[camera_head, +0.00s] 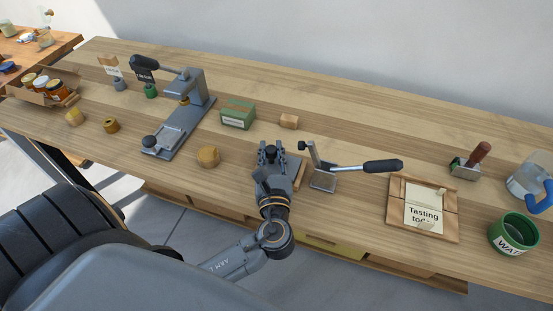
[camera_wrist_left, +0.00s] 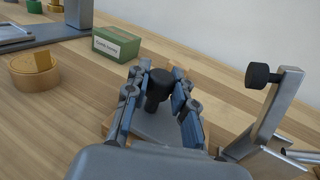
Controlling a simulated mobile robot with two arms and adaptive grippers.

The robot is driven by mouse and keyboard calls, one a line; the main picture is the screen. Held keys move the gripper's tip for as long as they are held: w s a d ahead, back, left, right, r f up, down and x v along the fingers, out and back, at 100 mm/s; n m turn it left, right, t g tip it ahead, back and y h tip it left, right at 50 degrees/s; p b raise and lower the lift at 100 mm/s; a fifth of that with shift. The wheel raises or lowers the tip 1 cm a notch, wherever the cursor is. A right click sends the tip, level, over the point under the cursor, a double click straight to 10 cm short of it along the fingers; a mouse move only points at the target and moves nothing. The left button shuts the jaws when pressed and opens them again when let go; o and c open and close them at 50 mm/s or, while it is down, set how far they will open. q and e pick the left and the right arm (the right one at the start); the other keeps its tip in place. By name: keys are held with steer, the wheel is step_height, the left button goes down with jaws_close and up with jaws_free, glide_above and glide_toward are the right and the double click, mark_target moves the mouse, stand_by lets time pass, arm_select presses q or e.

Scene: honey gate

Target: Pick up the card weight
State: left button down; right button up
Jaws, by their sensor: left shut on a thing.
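My left gripper (camera_head: 270,157) is at the front middle of the bench, pointing away from me. It is shut on the black knob of the card weight (camera_wrist_left: 158,86), with one finger on each side of the knob. A grey plate (camera_wrist_left: 158,126) shows below the knob, between the fingers. A wooden piece (camera_head: 300,168) shows beside and under the gripper. The gripper hides most of the weight in the head view, and I cannot tell whether its base is clear of what is below. My right gripper is in neither view.
A lever clamp (camera_head: 322,178) with a black handle stands close to the right. A framed card (camera_head: 425,219) reading "Tasting today" lies further right, near a green pot (camera_head: 513,235). A green box (camera_head: 238,113) and wooden block (camera_head: 289,121) stand behind; a round wooden piece (camera_head: 208,157) is left.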

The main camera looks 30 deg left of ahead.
arm_select(q)
steer(key=shift+r, duration=0.15)
steer(key=shift+r, duration=0.65)
steer(key=s+a+r+p, duration=0.1)
steer(key=s+r+p, duration=0.4)
steer(key=s+r, duration=0.6)
steer(key=s, duration=0.3)
steer(key=shift+r, duration=0.3)
